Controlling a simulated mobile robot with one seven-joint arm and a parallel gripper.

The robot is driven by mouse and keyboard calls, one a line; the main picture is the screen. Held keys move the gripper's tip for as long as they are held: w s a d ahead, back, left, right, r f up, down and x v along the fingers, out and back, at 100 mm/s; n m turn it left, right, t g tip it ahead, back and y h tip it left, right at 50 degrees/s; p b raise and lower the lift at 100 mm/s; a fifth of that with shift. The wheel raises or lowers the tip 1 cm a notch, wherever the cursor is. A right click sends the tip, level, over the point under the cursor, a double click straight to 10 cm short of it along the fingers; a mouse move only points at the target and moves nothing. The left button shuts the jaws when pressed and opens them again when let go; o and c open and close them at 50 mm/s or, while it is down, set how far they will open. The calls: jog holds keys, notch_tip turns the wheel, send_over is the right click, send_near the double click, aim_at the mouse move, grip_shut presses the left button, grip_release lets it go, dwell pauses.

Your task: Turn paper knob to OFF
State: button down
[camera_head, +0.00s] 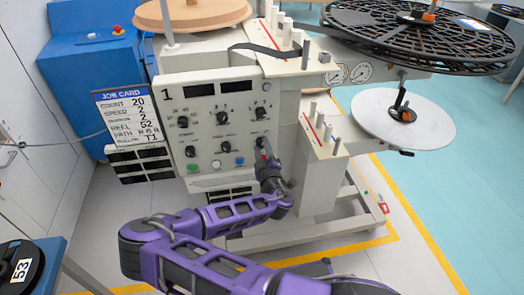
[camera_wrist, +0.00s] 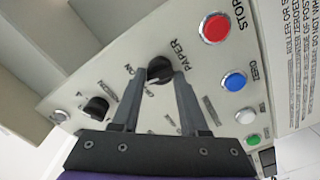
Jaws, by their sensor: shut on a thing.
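The paper knob (camera_wrist: 160,70) is a black round knob on the pale control panel, with the word PAPER printed beside it in the wrist view. My gripper (camera_wrist: 160,76) has one dark finger on each side of the knob and is shut on it. In the head view my gripper (camera_head: 264,150) reaches the right edge of the panel (camera_head: 205,135) and hides the knob. An ON mark shows left of the knob in the wrist view. The other small marks are too blurred to read, and the knob's pointer direction is unclear.
A red STOP button (camera_wrist: 214,27), a blue button (camera_wrist: 235,81) and a green button (camera_wrist: 253,139) lie close to the right finger. Another black knob (camera_wrist: 96,107) is to the left. A job card (camera_head: 127,113) hangs left of the panel.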

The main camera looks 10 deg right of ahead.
jog(key=n+b, duration=0.2)
jog(key=n, duration=0.2)
jog(key=shift+f, duration=0.15)
jog(key=shift+n+b, duration=0.7)
jog(key=shift+n, duration=1)
jog(key=shift+c, duration=2.2)
grip_release()
jog(key=s, duration=1.7)
jog(key=shift+s+p, duration=0.25)
jog(key=shift+p, duration=0.1)
